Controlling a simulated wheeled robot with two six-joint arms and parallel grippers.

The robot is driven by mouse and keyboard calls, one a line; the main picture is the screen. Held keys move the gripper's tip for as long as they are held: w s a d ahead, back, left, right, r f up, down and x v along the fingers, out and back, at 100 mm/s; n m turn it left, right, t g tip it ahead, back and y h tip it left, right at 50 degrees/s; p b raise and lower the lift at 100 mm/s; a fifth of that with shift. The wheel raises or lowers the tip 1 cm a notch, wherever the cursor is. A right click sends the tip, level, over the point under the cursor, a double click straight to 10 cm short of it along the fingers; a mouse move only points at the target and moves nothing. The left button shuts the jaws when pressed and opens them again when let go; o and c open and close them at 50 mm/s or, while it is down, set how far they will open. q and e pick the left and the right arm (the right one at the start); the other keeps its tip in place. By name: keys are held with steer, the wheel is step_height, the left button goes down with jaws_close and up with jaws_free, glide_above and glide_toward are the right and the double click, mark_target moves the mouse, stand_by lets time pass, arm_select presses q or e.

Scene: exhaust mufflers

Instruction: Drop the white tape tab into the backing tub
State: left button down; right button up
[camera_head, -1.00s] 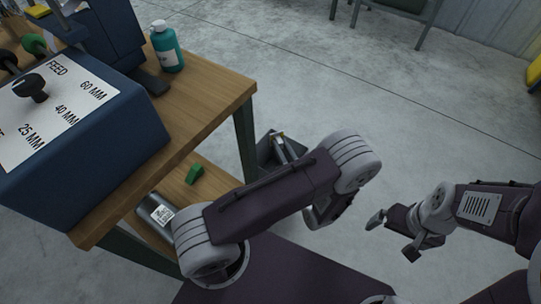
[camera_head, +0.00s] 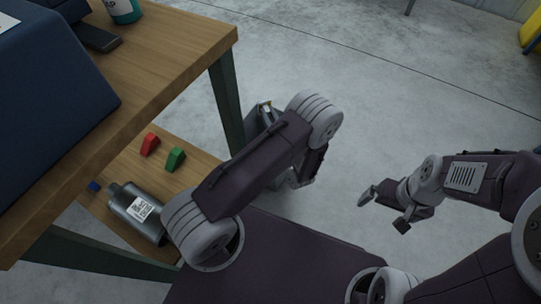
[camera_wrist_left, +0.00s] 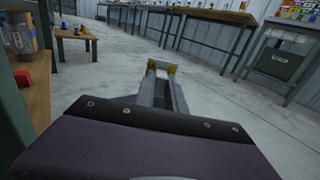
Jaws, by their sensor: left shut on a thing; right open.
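My left gripper (camera_head: 267,108) is mostly hidden behind my left forearm in the head view; only its far end shows, beyond the bench leg. In the left wrist view, the left gripper (camera_wrist_left: 161,70) points away over the floor, with yellowish fingertips. It is shut on a small pale piece (camera_wrist_left: 160,65), which looks like the white tape tab, though it is too small to be sure. My right gripper (camera_head: 384,209) is open and empty above the floor at the right. I cannot make out the backing tub for certain in either view.
A wooden bench (camera_head: 165,45) stands at the left, with a lower shelf (camera_head: 125,155) bearing a grey muffler (camera_head: 137,213), a red block (camera_head: 149,144) and a green block (camera_head: 175,159). In the wrist view, a dark labelled bin (camera_wrist_left: 281,62) sits under the right table. The floor (camera_head: 400,110) is clear.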

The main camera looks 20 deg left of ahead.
arm_select(q)
step_height(320, 180, down, 2)
steer(key=shift+b, duration=0.45)
arm_select(e)
step_height(320, 180, down, 2)
arm_select(q)
steer(key=c, duration=1.3)
jaws_free()
steer(key=p+v, duration=0.5)
steer(key=v, duration=0.4)
arm_select(e)
step_height(320, 180, up, 5)
steer(key=shift+r, duration=0.15)
arm_select(q)
steer(key=shift+s, duration=0.1)
